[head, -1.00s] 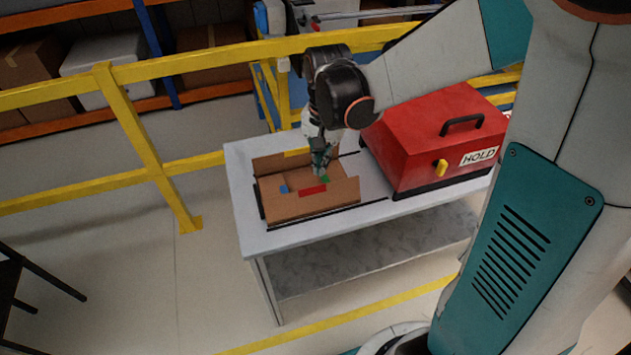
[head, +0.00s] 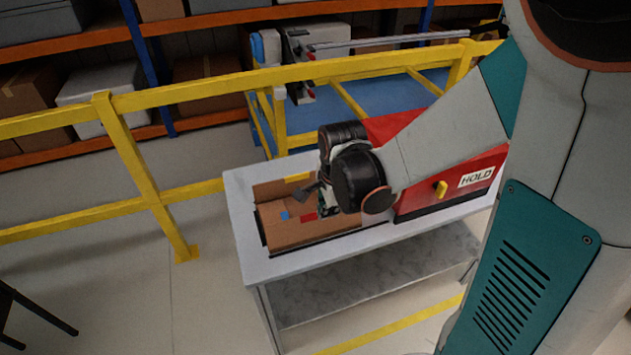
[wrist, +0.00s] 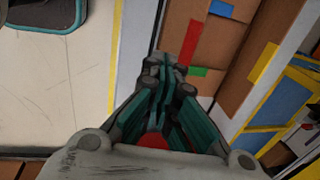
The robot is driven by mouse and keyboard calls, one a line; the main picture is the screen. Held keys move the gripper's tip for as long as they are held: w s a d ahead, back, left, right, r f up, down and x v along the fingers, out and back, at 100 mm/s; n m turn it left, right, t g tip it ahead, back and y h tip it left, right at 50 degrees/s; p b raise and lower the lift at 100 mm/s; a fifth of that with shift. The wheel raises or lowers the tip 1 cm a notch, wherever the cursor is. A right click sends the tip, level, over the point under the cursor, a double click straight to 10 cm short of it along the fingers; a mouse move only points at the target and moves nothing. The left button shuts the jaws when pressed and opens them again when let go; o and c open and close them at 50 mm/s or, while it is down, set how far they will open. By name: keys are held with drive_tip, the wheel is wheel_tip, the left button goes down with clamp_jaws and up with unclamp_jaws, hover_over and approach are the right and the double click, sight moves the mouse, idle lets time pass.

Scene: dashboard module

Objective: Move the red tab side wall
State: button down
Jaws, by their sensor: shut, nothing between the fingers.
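An open cardboard box (head: 310,232) lies on the table with its flaps spread. The red tab (head: 309,217) marks its near side wall, partly behind my gripper; it shows as a red strip in the wrist view (wrist: 190,43). A blue tab (head: 285,215) is left of it and a yellow tab (head: 297,177) is on the far wall. A green tab (wrist: 198,71) shows in the wrist view. My gripper (wrist: 165,68) is shut and empty, its tips over the wall's end near the red and green tabs. Contact cannot be told.
A red case marked HOLD (head: 450,185) stands right of the box, partly behind my arm. The white table (head: 247,232) has bare edges at the left. A yellow railing (head: 170,93) runs behind, with shelves (head: 70,40) beyond.

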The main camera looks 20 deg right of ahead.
sight(321, 223)
drive_tip(key=shift+w+f+b, duration=1.1)
drive_tip(key=shift+w+f, duration=1.1)
drive_tip(key=shift+f, duration=0.3)
drive_tip(key=shift+w, duration=0.15)
drive_tip(key=shift+w+g, duration=0.15)
drive_tip(key=shift+g, duration=0.15)
